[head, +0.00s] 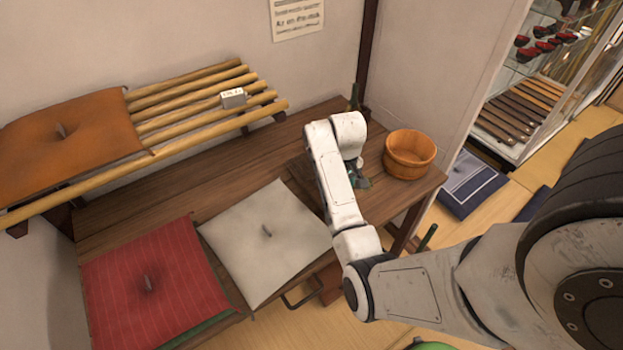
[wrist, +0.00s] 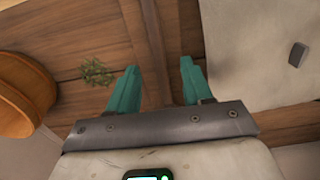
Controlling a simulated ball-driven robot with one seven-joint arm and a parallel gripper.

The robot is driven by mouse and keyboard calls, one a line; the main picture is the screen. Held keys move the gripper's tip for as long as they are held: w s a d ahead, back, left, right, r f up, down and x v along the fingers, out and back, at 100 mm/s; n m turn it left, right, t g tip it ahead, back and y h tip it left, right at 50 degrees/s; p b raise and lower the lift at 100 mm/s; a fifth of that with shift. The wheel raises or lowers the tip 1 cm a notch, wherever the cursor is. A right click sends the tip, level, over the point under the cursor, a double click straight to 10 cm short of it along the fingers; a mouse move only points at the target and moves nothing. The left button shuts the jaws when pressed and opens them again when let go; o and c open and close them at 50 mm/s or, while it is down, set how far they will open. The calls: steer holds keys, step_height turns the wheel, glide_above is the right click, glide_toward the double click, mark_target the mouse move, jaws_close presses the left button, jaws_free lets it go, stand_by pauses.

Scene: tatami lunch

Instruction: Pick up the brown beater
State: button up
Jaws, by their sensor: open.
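My gripper (wrist: 155,75) points down over the dark wooden table with its two teal fingers apart and nothing clearly held between them. In the head view, my gripper (head: 352,180) is low over the right part of the table, mostly hidden by my arm. I cannot clearly make out the brown beater. A brown wooden strip (wrist: 146,45) runs below and between the fingers in the wrist view. I cannot tell whether it is the beater or a part of the table.
A round wooden tub (head: 410,155) stands right of my gripper. A white cushion (head: 262,240) and a red striped cushion (head: 150,285) lie to the left. A bamboo rack (head: 200,100) holds an orange cushion (head: 70,130). A small green sprig (wrist: 97,73) lies near the tub.

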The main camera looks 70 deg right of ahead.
steer(key=shift+s+d+f+p, duration=0.1)
steer(key=shift+f+p, duration=0.05)
steer(key=shift+f, duration=1.55)
steer(key=shift+s+d+f+p, duration=0.1)
steer(key=shift+f+p, duration=0.05)
steer(key=shift+f, duration=1.55)
steer(key=shift+c, duration=0.2)
jaws_close()
